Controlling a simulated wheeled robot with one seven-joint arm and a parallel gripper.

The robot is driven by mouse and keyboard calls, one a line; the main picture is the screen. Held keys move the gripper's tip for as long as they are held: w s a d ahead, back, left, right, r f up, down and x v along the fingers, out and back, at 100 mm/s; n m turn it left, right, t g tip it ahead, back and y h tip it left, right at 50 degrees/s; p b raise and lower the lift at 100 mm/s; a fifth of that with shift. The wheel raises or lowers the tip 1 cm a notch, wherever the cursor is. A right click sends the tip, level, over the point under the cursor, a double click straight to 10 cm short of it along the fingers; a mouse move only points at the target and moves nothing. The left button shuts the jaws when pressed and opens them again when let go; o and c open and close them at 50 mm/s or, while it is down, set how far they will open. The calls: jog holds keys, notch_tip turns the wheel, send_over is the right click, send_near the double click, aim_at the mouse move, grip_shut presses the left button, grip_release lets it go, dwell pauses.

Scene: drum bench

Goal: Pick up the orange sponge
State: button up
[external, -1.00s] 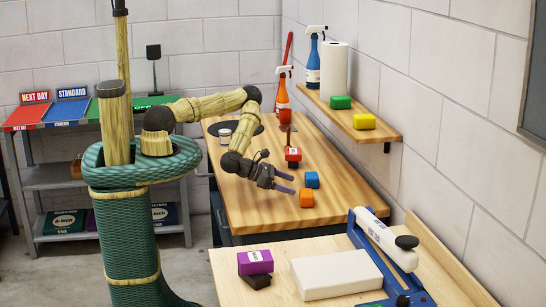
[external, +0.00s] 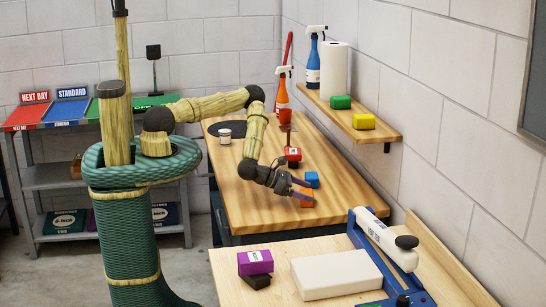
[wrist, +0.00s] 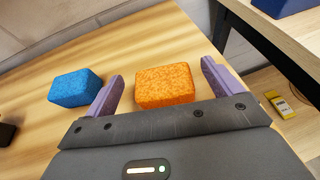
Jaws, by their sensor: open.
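The orange sponge (wrist: 165,86) lies on the wooden bench (wrist: 35,125) in the wrist view, between the two purple fingertips of my open gripper (wrist: 160,85). In the external view, my gripper (external: 302,191) is low over the bench and partly hides the orange sponge (external: 307,203). A blue sponge (wrist: 75,88) lies just left of the left finger, and it also shows in the external view (external: 312,179).
A wall shelf (external: 375,132) holds green and yellow sponges. A nearer table (external: 225,270) carries a white block and a blue-framed device.

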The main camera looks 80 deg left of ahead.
jog(key=shift+f+p+x, duration=0.25)
jog(key=shift+p+x, duration=0.55)
jog(key=shift+x, duration=1.5)
jog(key=shift+s, duration=0.15)
jog(key=c, duration=1.1)
jog(key=shift+o, duration=0.2)
jog(key=shift+r, duration=0.1)
notch_tip(320, 180, up, 10)
jog(key=b, duration=0.1)
jog(key=shift+b, duration=0.4)
